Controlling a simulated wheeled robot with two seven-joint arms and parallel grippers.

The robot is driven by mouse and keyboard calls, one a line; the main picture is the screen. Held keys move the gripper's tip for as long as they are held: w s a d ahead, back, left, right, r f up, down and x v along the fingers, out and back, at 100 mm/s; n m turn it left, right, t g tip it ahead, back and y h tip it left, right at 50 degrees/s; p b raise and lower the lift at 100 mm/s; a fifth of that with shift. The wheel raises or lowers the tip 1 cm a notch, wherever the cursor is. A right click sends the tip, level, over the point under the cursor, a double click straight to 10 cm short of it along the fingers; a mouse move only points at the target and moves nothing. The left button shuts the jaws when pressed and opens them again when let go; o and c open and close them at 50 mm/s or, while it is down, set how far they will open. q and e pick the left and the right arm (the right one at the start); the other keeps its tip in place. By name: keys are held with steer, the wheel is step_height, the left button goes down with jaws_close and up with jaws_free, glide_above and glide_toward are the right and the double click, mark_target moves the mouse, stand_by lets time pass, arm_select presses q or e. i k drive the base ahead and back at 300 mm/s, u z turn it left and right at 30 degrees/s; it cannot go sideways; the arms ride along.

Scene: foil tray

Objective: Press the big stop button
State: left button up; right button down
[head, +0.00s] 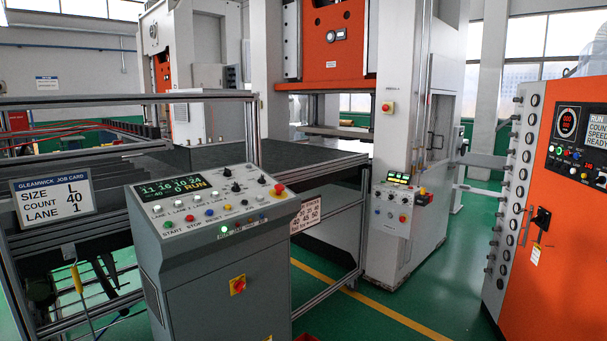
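A grey control console (220,265) stands left of centre in the head view. A big red mushroom button (279,188) sits raised at the right end of its sloped white panel. Neither of my grippers is in view, and nothing covers the big red button.
A job card (53,200) reads SIZE L, COUNT 40, LANE 1. Another red button (387,107) is on the press column, and a small control box (392,208) hangs below. An orange cabinet (550,200) stands right.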

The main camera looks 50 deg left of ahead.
mark_target(279, 187)
steer(key=u, duration=0.45)
steer(key=i, duration=1.7)
steer(key=u, duration=1.8)
steer(key=i, duration=0.75)
steer(key=u, duration=0.75)
